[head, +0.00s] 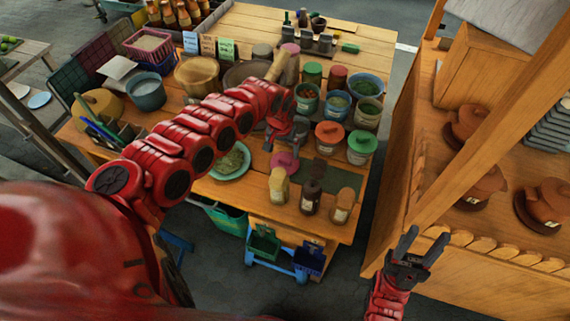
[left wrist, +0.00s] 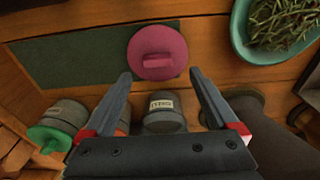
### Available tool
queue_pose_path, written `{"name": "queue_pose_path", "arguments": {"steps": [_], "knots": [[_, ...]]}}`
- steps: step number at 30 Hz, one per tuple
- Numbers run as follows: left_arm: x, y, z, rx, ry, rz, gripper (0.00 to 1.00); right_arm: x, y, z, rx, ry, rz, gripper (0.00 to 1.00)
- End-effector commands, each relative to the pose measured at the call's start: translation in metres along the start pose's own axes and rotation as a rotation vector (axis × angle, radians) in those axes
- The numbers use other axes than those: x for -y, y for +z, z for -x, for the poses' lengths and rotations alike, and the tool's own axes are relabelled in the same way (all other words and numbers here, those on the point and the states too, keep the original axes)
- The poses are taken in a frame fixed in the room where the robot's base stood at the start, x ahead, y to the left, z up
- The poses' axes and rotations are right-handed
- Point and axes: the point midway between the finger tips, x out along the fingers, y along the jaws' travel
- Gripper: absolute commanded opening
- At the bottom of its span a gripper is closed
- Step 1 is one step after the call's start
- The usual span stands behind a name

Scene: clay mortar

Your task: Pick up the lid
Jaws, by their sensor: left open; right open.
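My left gripper (head: 283,143) is open and empty above the table close to the lid. In the left wrist view its fingers (left wrist: 160,74) are spread on either side of the lid's near part, apart from it. My right gripper (head: 424,240) is open and empty at the lower right, away from the lid.
Jars with red (head: 329,132) and green (head: 362,141) lids stand right of my left gripper. Several bottles (head: 311,197) stand at the front edge. A teal bowl of herbs (head: 231,161) is left of the lid. A wooden stand with clay pots (head: 485,185) is at right.

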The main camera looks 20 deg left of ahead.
Motion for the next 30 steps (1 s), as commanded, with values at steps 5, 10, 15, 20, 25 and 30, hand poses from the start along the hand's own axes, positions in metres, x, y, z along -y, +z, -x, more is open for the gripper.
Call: {"name": "queue_pose_path", "arguments": {"steps": [5, 10, 15, 20, 25, 30], "knots": [[-0.006, 0.001, -0.017, 0.000, 0.004, -0.003, 0.93, -0.001, -0.002, -0.010, 0.000, 0.000, 0.000, 0.50], [-0.007, 0.001, -0.041, -0.001, 0.004, -0.001, 0.93, -0.001, -0.002, -0.013, 0.000, 0.000, 0.000, 0.50], [-0.005, 0.002, -0.051, 0.000, 0.001, -0.001, 0.93, -0.001, -0.002, -0.013, 0.000, 0.000, 0.000, 0.50], [-0.004, 0.001, -0.051, -0.001, 0.000, -0.001, 0.93, -0.001, -0.002, -0.013, 0.000, 0.000, 0.000, 0.50], [-0.004, 0.001, -0.051, -0.001, 0.000, -0.001, 0.71, -0.001, -0.002, -0.013, 0.000, 0.000, 0.000, 0.50], [-0.004, 0.001, -0.051, -0.001, 0.000, -0.001, 0.40, -0.001, -0.002, -0.013, 0.000, 0.000, 0.000, 0.50]]}}
